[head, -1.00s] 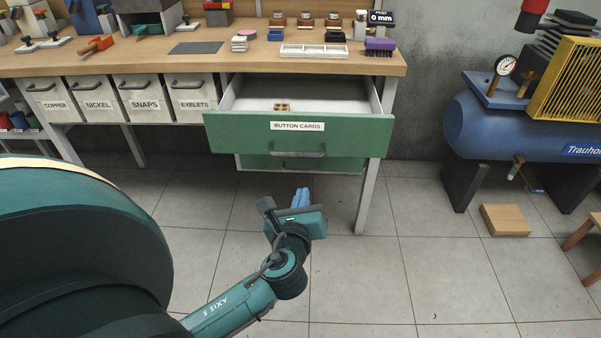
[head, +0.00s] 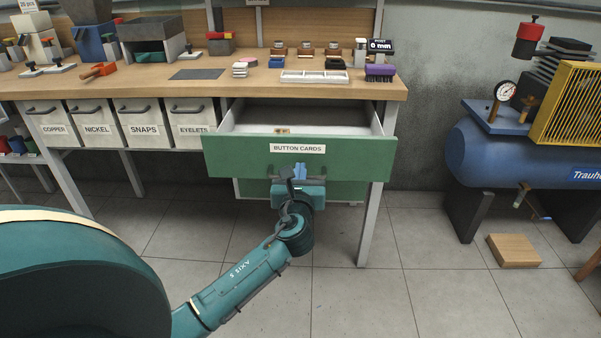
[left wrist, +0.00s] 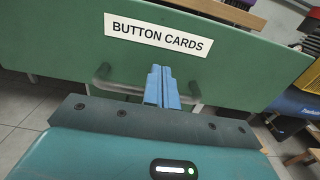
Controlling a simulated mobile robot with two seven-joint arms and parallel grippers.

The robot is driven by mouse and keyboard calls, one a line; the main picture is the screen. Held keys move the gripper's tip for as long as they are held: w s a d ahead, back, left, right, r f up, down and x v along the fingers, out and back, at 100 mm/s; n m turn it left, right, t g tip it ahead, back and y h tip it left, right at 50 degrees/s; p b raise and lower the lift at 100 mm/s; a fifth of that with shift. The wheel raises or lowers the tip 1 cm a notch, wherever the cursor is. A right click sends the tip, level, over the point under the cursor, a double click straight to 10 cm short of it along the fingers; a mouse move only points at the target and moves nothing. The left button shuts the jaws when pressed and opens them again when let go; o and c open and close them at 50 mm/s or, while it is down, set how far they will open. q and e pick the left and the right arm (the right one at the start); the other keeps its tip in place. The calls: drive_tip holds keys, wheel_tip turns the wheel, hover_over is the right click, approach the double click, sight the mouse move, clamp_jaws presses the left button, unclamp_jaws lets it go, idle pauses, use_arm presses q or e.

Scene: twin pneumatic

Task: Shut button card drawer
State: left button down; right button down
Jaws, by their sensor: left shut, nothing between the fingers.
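The green drawer (head: 236,155) labelled BUTTON CARDS is pulled out from under the workbench, its open top showing a small tan item (head: 283,131) inside. Its front also fills the left wrist view (left wrist: 60,45), with the grey bar handle (left wrist: 108,84) below the label. My left gripper (head: 300,170) is shut and empty, its blue fingers upright in front of the drawer front at the handle, below the label. In the left wrist view the closed fingers (left wrist: 161,80) overlap the handle's middle. I cannot tell whether they touch the front. My right gripper is not in view.
A second green drawer (head: 345,190) sits below, closed. Pale bins (head: 140,122) hang to the left under the bench top (head: 240,85). A blue compressor (head: 475,160) and a wooden block (head: 513,251) stand to the right. The tiled floor in front is clear.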

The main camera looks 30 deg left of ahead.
use_arm(q)
drive_tip(key=shift+w+a, duration=0.35)
drive_tip(key=shift+w, duration=0.25)
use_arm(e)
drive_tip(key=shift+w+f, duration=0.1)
